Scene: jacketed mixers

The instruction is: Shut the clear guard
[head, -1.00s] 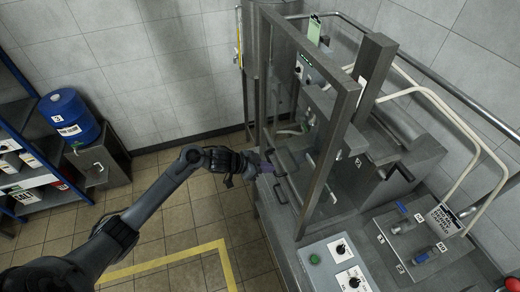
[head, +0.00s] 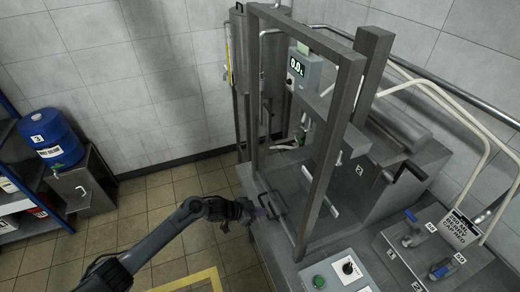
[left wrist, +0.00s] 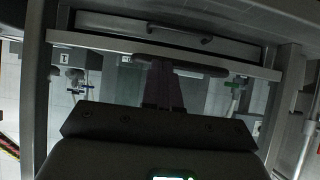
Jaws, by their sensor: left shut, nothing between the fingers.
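The clear guard (head: 280,188) is between the two grey upright posts at the front of the mixer bench in the head view. Its see-through pane is hard to make out against the machine behind it. A dark bar handle (head: 271,207) shows low at its front. My left gripper (head: 262,212) is shut and empty, with its fingertips close to this handle; I cannot tell whether they touch it. In the left wrist view the dark fingers (left wrist: 162,85) point toward a dark bar (left wrist: 180,66) below a grey rail. My right gripper is not in view.
A grey post (head: 330,150) stands right of the handle. A control panel (head: 335,272) with a green button and a knob is near the front edge. A display (head: 299,68) is behind the frame. A blue drum (head: 52,138) stands far left. Floor left of the bench is open.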

